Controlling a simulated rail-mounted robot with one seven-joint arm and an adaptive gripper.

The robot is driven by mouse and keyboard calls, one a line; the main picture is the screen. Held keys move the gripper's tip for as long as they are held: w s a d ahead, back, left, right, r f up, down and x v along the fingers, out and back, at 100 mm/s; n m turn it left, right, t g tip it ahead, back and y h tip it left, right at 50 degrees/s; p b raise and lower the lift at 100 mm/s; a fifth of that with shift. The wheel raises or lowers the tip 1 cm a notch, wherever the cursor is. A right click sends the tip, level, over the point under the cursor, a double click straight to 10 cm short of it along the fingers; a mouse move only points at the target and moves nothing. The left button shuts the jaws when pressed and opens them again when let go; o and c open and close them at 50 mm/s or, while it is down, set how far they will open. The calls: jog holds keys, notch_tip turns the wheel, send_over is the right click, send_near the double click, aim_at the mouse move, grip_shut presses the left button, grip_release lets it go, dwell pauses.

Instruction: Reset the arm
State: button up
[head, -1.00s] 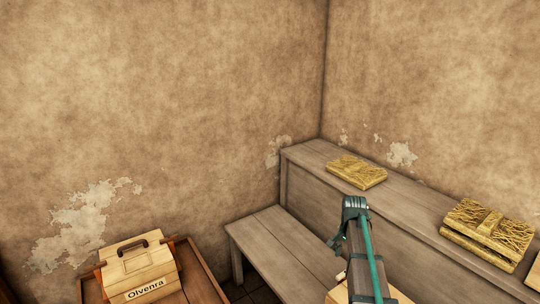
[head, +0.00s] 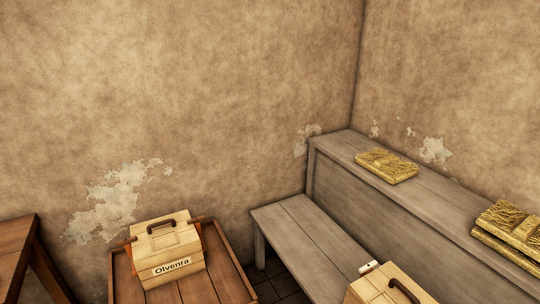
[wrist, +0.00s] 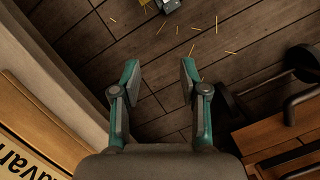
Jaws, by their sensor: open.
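My gripper (wrist: 158,78) shows in the wrist view, with its two teal and grey fingers spread apart. Nothing is between the fingers, and the dark plank floor (wrist: 150,50) lies beyond them. My arm is out of sight in the head view.
The head view shows a wooden box labelled "Olvenra" (head: 168,250) on a wooden table (head: 232,280), a grey bench (head: 290,235), and straw-coloured slabs (head: 386,166) on a grey ledge (head: 440,200). Another handled box (head: 385,288) is lower right. Straw bits (wrist: 230,52) litter the floor.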

jog(key=s+f+g, duration=0.2)
jog(key=s+f, duration=0.2)
jog(key=s, duration=0.5)
jog(key=s+f+g, duration=0.2)
jog(key=s+f, duration=0.2)
jog(key=s, duration=0.5)
notch_tip(320, 180, down, 21)
jog(key=s+g+b, duration=0.1)
jog(key=s+b, duration=0.2)
jog(key=b, duration=2)
jog(key=shift+f+g, duration=0.15)
jog(key=shift+g, duration=0.25)
jog(key=shift+w, duration=0.1)
